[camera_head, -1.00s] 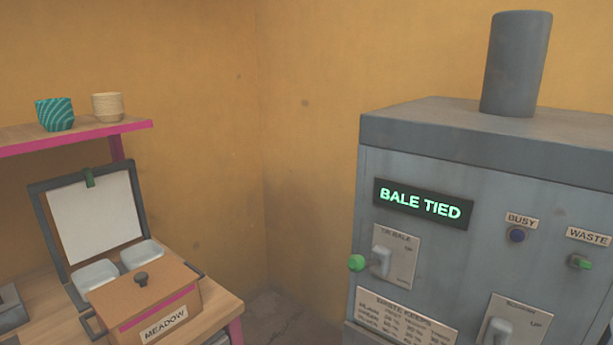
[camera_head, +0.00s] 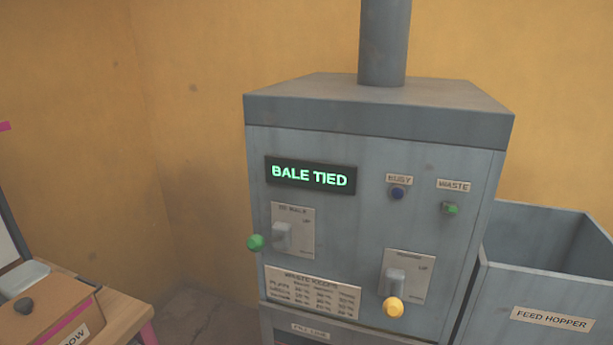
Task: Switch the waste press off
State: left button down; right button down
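The waste press (camera_head: 370,150) is a grey metal cabinet in the middle of the head view, with a pipe on top. Its display (camera_head: 310,176) reads "BALE TIED" in green. A lever with a green knob (camera_head: 256,243) sits on the left plate, its knob sticking out to the left. A lever with a yellow knob (camera_head: 393,307) sits on the right plate and points down. A dark blue "BUSY" lamp (camera_head: 398,194) looks unlit. A small green fitting (camera_head: 450,209) is under the "WASTE" label. Neither gripper is in view.
A grey open feed hopper (camera_head: 550,240) stands at the press's right side. At the lower left, a wooden table (camera_head: 125,312) carries an orange-brown lidded box (camera_head: 35,315) and a pale tray. The floor between table and press looks clear.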

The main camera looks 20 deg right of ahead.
aim_at(448, 208)
jog(key=k+z, duration=0.15)
jog(key=z, duration=1.1)
